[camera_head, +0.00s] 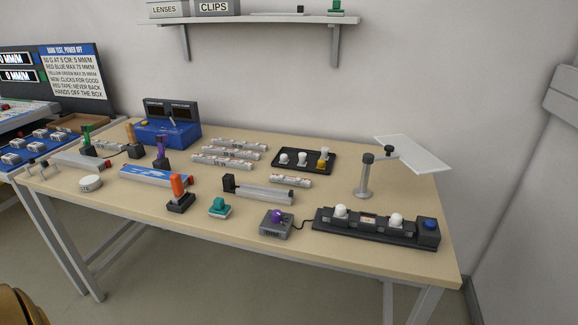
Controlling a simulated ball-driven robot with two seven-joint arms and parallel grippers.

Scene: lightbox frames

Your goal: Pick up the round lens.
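I cannot pick out the round lens for certain. A round white disc-like piece (91,183) lies flat near the table's left front edge; at this size I cannot tell whether it is a lens. Small white rounded pieces stand on a black tray (290,168) at the back, and two white knobs sit on a long black bench (365,229) at the front right. A box labelled LENSES (164,9) stands on the wall shelf, its inside hidden. Neither of my grippers shows.
The wooden table (340,280) carries an orange-handled post (178,190), a teal piece (219,206), a grey box with a purple knob (277,223), a grey rail (262,189), a blue box (168,132) and a stand with a white panel (413,153). Another bench adjoins at left.

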